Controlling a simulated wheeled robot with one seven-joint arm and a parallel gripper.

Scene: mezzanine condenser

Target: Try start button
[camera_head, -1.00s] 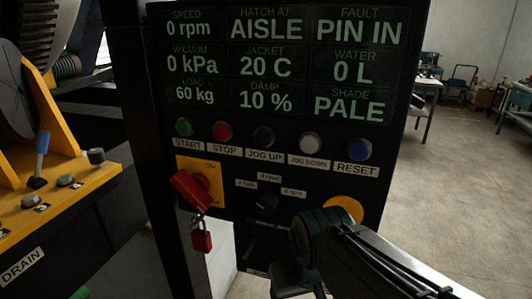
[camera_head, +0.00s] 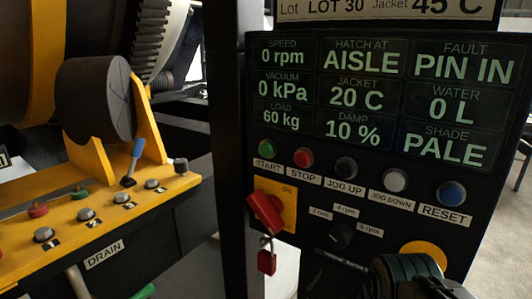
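The green start button (camera_head: 267,147) sits at the left end of the button row on the black control panel (camera_head: 300,213), above a START label. The red stop button (camera_head: 303,157) is to its right. The display (camera_head: 380,100) reads 0 rpm, hatch at AISLE, fault PIN IN. A red switch handle (camera_head: 265,213) on a yellow plate carries a red padlock (camera_head: 267,260). My arm's end shows at the lower right, below the panel and apart from the start button. My gripper's fingers cannot be made out.
Jog up (camera_head: 346,167), jog down (camera_head: 395,180) and blue reset (camera_head: 452,193) buttons continue the row. A black selector knob (camera_head: 341,234) sits below. A yellow console (camera_head: 110,215) with a blue lever (camera_head: 135,157) and several knobs stands left. Floor shows at far right.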

